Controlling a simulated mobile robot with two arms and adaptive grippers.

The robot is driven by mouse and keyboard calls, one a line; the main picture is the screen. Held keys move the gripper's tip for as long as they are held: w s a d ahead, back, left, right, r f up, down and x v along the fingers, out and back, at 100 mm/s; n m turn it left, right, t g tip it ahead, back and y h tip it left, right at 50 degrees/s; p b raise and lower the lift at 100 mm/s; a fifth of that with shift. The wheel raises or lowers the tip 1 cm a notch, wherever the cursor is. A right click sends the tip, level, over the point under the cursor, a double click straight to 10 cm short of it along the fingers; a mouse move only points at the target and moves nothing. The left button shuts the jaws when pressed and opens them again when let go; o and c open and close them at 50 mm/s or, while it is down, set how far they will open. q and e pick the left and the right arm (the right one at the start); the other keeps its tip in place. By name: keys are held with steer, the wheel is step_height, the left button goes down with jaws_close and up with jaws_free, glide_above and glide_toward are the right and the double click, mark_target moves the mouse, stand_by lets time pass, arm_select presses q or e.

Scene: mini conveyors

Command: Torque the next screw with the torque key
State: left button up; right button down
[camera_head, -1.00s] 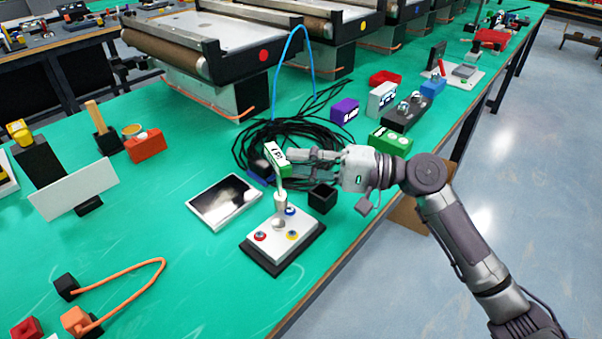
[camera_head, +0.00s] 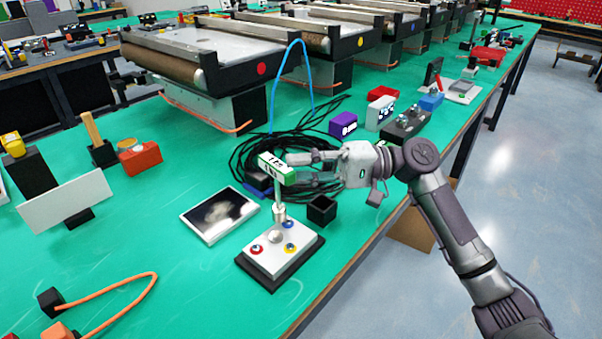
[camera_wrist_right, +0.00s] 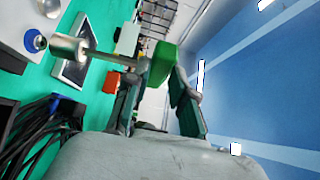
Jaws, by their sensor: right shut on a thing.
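The torque key (camera_head: 277,169) has a green and white handle, a thin shaft and a silver socket. My right gripper (camera_head: 292,171) is shut on its handle and holds it upright over the white screw plate (camera_head: 254,261). The plate has a dark base and carries a red screw (camera_head: 257,249), a yellow screw (camera_head: 290,248) and a blue screw (camera_head: 288,224). The socket is over a round silver part in the plate's middle; I cannot tell whether they touch. The wrist view shows the socket (camera_wrist_right: 68,48) close to the blue screw (camera_wrist_right: 35,41). My left gripper is not in view.
A dark tablet (camera_head: 219,214) lies left of the plate. A small black open box (camera_head: 321,210) stands right of it. Black cables (camera_head: 250,150) are heaped behind. Mini conveyors (camera_head: 240,60) line the back. The table's front edge is close on the right.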

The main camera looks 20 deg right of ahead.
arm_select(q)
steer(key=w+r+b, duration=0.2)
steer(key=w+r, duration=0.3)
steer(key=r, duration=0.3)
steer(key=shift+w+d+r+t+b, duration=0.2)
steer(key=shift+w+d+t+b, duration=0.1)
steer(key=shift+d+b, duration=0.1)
arm_select(e)
steer(key=shift+w+d+n+g+h, duration=0.3)
steer(key=shift+n+g, duration=0.95)
steer(key=shift+g, duration=0.65)
steer(key=shift+w+d+n+g+h, duration=0.15)
steer(key=shift+w+n+g+h, duration=0.2)
steer(key=shift+n+g, duration=1.2)
steer(key=shift+w+d+n+g+h, duration=0.3)
steer(key=shift+n+g, duration=0.6)
steer(key=shift+g, duration=1.35)
arm_select(q)
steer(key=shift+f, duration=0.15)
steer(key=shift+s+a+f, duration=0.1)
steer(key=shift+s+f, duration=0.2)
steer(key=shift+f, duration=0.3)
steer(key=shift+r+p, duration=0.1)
steer(key=shift+p, duration=0.2)
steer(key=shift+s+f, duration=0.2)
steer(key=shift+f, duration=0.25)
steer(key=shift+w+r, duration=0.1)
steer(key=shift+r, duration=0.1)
arm_select(e)
steer(key=shift+f, duration=0.1)
